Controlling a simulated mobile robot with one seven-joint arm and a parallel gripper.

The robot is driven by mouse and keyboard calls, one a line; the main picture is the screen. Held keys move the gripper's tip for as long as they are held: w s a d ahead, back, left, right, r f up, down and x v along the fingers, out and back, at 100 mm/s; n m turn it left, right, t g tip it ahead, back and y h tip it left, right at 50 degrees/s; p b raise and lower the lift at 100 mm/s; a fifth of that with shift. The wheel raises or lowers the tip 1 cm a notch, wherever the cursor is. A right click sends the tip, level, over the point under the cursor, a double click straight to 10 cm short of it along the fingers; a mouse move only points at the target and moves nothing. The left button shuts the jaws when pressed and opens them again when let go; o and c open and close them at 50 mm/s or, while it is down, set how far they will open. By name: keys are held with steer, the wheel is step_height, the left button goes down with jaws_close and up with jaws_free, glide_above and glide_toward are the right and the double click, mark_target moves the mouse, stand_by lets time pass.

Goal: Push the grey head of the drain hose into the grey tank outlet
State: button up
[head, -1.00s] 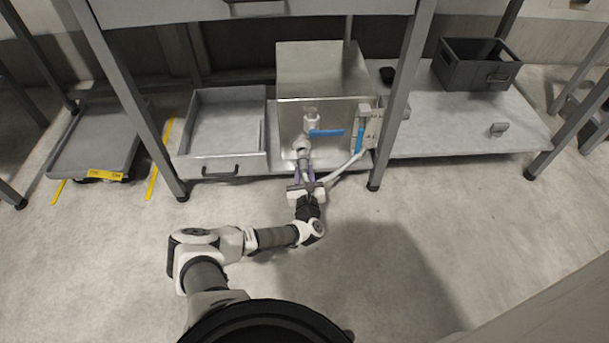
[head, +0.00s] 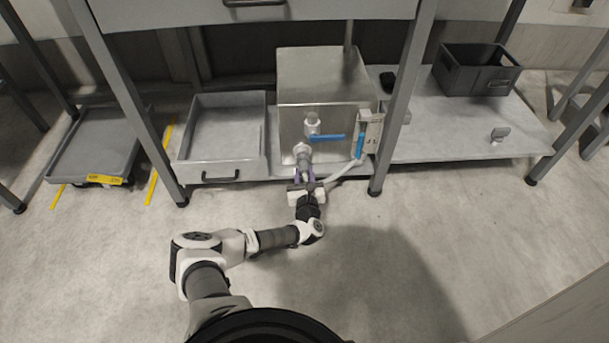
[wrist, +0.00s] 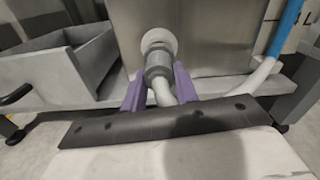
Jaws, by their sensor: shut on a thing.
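The steel tank (head: 325,88) stands on the low shelf. Its grey outlet (head: 302,151) sticks out low on the front and shows in the wrist view as a round collar (wrist: 158,41). My gripper (head: 304,175) is in front of the outlet, its purple fingers shut around the grey head of the drain hose (wrist: 158,69). The head lines up with the outlet and meets its mouth; I cannot tell how deep it sits. The pale hose (head: 345,172) bends away to the right behind the gripper.
A blue-handled valve (head: 325,136) sits above the outlet. A bracket with a blue part (head: 368,135) stands right of the tank. An open grey drawer (head: 220,150) is to the left, and table legs (head: 400,110) flank the space. The floor in front is clear.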

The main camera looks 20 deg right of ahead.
steer(key=shift+w+d, duration=0.1)
steer(key=shift+w, duration=0.25)
stand_by(0.3)
steer(key=o, duration=1.1)
steer(key=shift+s, duration=0.1)
steer(key=p+v, duration=0.5)
steer(key=v, duration=0.8)
steer(key=shift+s+r, duration=0.1)
steer(key=shift+s, duration=0.2)
